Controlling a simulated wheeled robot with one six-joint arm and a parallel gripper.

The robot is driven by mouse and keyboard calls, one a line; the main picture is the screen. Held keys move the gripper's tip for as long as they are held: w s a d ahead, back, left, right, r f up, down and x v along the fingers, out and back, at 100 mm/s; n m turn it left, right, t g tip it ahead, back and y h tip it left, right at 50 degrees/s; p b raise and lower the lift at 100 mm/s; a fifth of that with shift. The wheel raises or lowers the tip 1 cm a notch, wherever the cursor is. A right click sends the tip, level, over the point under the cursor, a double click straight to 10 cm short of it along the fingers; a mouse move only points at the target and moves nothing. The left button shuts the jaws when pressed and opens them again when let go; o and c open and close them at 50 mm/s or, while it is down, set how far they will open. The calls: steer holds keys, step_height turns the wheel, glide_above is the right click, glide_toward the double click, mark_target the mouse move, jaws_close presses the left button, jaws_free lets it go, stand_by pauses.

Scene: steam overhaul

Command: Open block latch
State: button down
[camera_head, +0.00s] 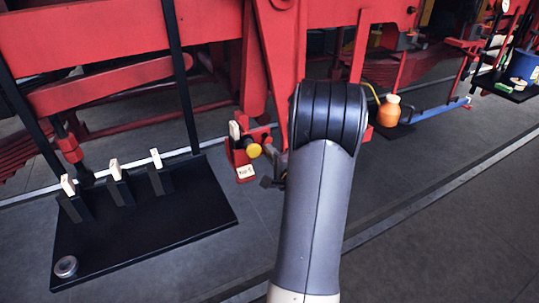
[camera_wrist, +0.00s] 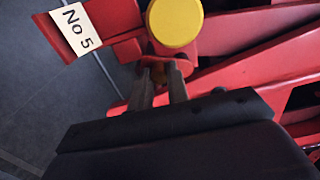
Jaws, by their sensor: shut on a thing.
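The block latch shows as a round yellow knob (camera_wrist: 175,22) on a red block (camera_wrist: 112,18) with a "No 5" label (camera_wrist: 77,29) in the wrist view. In the head view the yellow knob (camera_head: 253,150) is left of my arm, and the red block (camera_head: 242,160) carries a small pale label below it. My gripper (camera_wrist: 160,75) is shut on the part of the latch just below the knob; the exact contact is partly hidden between the fingers. In the head view my gripper (camera_head: 273,168) is mostly behind my arm.
A black stand (camera_head: 150,225) with several white-tipped levers and a small round metal piece (camera_head: 66,266) is at the left. Red frame beams (camera_head: 100,40) run above and behind. An orange bottle (camera_head: 389,110) and a blue bar (camera_head: 435,112) are at the right. Grey floor is clear at lower right.

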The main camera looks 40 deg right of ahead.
steer(key=shift+s+d+f, duration=0.1)
steer(key=shift+d+f, duration=0.1)
steer(key=shift+d, duration=0.35)
steer(key=c, duration=1.5)
jaws_free()
steer(key=shift+d+f, duration=0.1)
steer(key=shift+d, duration=0.05)
steer(key=shift+s, duration=0.1)
steer(key=shift+v, duration=3.5)
steer(key=shift+w, duration=0.2)
